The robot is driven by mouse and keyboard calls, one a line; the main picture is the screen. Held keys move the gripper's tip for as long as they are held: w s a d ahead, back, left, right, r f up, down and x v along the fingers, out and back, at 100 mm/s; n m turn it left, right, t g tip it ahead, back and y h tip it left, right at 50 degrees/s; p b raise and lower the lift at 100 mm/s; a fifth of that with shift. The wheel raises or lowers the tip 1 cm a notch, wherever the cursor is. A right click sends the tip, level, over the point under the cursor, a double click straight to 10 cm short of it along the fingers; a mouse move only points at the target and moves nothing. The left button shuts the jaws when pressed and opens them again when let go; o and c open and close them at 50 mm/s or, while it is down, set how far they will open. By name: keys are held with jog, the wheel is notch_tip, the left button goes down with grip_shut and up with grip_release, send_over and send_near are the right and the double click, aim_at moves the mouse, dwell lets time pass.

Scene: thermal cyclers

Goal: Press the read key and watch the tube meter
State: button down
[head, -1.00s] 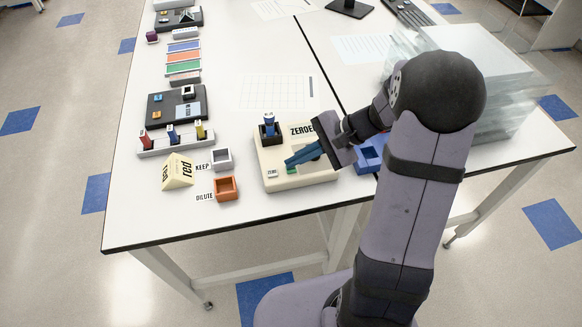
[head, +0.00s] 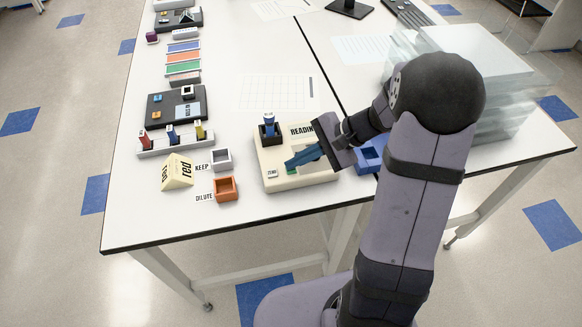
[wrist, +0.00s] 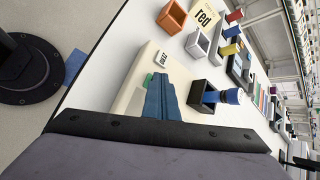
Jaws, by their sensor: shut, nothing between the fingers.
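The cream tube meter (head: 272,183) sits near the table's front edge, and its display (head: 301,130) shows "READING". A blue-capped tube (head: 269,121) stands upright in the meter's black well (head: 270,138); both also show in the wrist view (wrist: 222,97). The small white key marked ZERO (head: 272,173) is on the meter's front left. A green key (head: 292,169) shows partly beneath my gripper (head: 288,163). My gripper's blue fingers are shut and empty, with their tips at the green key. Whether they touch it is hard to tell.
Left of the meter are a white KEEP holder (head: 221,159), an orange DILUTE holder (head: 226,188) and a yellow "red" sign (head: 178,172). A white rack (head: 176,142) with several tubes stands behind them. A blue holder (head: 368,158) is right of my gripper. Clear stacked panels (head: 490,90) stand at the right.

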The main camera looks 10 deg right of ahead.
aim_at(296, 170)
jog(key=shift+r+p, duration=0.55)
jog(key=shift+r, duration=0.2)
jog(key=shift+r+p, duration=2.1)
jog(key=shift+r, duration=0.45)
